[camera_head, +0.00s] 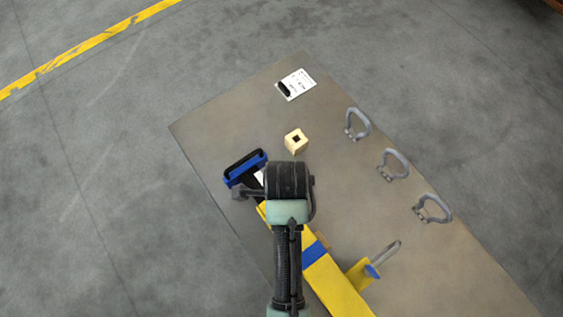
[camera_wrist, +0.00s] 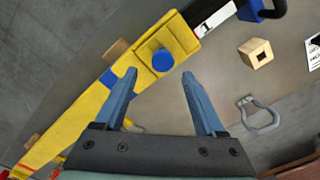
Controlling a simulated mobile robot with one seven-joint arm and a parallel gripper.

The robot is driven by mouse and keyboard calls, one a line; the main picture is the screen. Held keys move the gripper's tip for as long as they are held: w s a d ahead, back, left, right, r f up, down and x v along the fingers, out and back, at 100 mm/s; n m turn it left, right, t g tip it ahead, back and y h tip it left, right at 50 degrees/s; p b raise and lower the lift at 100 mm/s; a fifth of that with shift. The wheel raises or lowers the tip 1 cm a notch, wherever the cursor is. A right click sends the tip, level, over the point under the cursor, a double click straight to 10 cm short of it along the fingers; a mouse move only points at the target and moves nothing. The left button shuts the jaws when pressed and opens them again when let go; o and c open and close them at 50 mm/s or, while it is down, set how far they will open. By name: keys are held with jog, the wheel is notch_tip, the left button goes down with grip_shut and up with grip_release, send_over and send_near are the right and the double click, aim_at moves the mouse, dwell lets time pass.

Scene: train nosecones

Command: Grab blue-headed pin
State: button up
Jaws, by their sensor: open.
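The blue-headed pin (camera_wrist: 163,60) stands in the yellow beam (camera_wrist: 172,42) near its end; only its round blue head shows. The beam also shows in the head view (camera_head: 335,287), where my arm hides the pin in it. My gripper (camera_wrist: 159,75) is open, its two blue-grey fingers on either side of the pin's line of sight in the wrist view. The head appears just ahead of the fingertips, roughly between them. Nothing is held. I cannot tell the exact gap in depth. In the head view, my wrist hides the fingers.
A wooden block with a square hole (camera_head: 296,141), a white label card (camera_head: 296,84) and grey shackles (camera_head: 394,164) lie on the table (camera_head: 220,120). A black-and-blue handle (camera_head: 245,167) is by the beam's end. A blue-tipped yellow side piece (camera_head: 362,272) juts from the beam.

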jog(key=f, duration=0.1)
jog(key=f+p, duration=0.1)
jog(key=f, duration=0.1)
jog(key=shift+w+a+f, duration=0.2)
jog(key=shift+a+f, duration=0.15)
jog(key=shift+f, duration=0.7)
jog(key=shift+c, duration=0.2)
grip_shut()
